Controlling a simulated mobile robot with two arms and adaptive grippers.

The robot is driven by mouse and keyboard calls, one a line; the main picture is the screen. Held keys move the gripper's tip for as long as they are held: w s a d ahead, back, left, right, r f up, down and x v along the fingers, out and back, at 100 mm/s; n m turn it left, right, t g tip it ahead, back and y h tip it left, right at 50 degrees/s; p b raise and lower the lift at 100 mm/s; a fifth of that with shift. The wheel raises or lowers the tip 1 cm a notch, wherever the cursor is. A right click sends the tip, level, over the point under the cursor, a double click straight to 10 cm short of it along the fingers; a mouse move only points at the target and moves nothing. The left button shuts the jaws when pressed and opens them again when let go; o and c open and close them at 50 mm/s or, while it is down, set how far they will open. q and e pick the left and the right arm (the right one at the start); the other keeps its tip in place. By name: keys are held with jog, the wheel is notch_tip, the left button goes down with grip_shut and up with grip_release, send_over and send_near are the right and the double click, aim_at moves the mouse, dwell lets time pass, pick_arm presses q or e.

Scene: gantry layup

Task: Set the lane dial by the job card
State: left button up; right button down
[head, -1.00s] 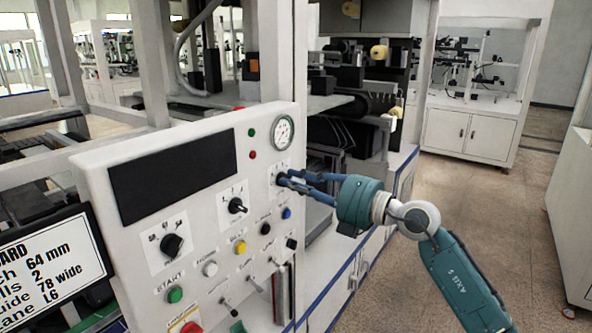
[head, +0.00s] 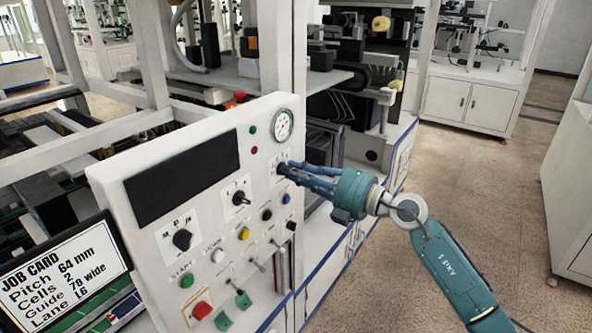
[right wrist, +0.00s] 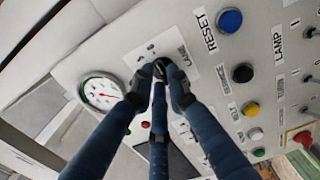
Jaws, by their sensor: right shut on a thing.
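The job card (head: 62,268) stands at the lower left of the head view. It reads Pitch 64 mm, Cells 2, Guide 78 or 70 wide, Lane L6. The lane dial (right wrist: 159,66) is a small black knob beside the LANE label in the right wrist view. My right gripper (head: 283,169) reaches in from the right, its blue fingers shut on this knob at the panel's upper right. The same gripper (right wrist: 160,76) covers much of the knob, and I cannot read its pointer. My left gripper is not in view.
The white control panel (head: 110,190) carries a dark screen (head: 182,165), a pressure gauge (head: 282,125), other black dials (head: 183,240), coloured buttons and a red button (head: 202,310). Machine frames stand behind. The floor (head: 480,190) at the right is clear.

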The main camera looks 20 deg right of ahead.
jog(key=shift+f, duration=0.15)
jog(key=c, duration=1.7)
grip_release()
jog(key=v, duration=1.2)
